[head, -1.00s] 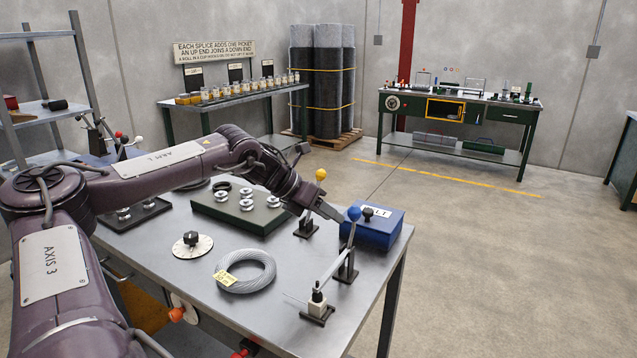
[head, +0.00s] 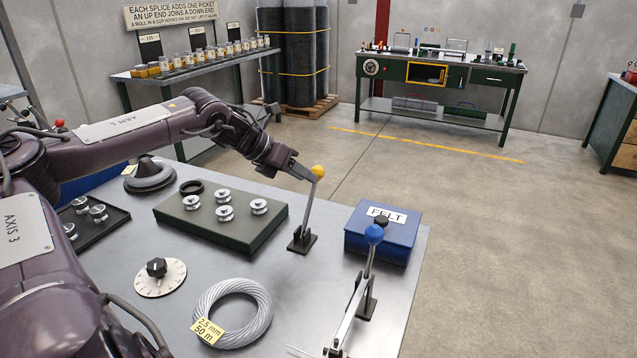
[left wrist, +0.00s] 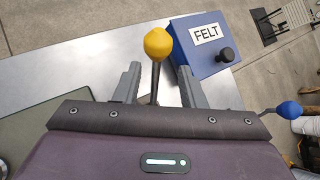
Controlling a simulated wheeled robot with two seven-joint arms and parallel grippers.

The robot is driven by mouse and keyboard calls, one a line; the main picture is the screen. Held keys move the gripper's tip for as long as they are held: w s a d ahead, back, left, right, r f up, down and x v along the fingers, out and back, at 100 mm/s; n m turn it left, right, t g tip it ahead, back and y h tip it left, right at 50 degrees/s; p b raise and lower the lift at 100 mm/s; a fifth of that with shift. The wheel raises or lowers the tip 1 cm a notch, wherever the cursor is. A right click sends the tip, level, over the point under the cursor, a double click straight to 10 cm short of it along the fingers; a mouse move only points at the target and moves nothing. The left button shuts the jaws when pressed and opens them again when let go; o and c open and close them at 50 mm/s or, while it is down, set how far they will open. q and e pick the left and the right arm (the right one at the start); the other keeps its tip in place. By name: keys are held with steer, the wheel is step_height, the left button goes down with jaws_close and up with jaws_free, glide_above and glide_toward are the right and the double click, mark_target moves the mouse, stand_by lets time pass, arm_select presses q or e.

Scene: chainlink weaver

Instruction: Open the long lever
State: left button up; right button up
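A lever with a yellow knob (head: 318,172) and a long thin stem stands tilted on a small black base. A lever with a blue knob (head: 374,234) stands nearer, to its right. My left gripper (head: 305,173) is at the yellow knob. In the left wrist view, the fingers of my left gripper (left wrist: 158,82) are spread, with the yellow knob (left wrist: 158,43) and its stem in the gap between them. Contact with either finger cannot be told. The blue knob (left wrist: 289,109) shows at the right there. My right gripper is not in view.
A blue FELT box (head: 383,245) stands right of the yellow lever. A green tray (head: 180,222) with metal spools, a wire coil (head: 205,305) and a white dial (head: 150,285) lie on the metal table (head: 290,270). Floor is clear beyond the table's right edge.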

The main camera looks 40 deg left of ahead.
mark_target(316, 185)
arm_select(q)
steer(key=x, duration=0.4)
steer(key=shift+a+f, duration=0.15)
steer(key=shift+f, duration=0.2)
steer(key=shift+w+f, duration=0.4)
steer(key=shift+w, duration=0.1)
steer(key=shift+w+d+f, duration=0.25)
steer(key=shift+w+d, duration=0.15)
steer(key=shift+d, duration=0.05)
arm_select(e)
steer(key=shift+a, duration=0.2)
arm_select(q)
steer(key=shift+c, duration=0.5)
jaws_close()
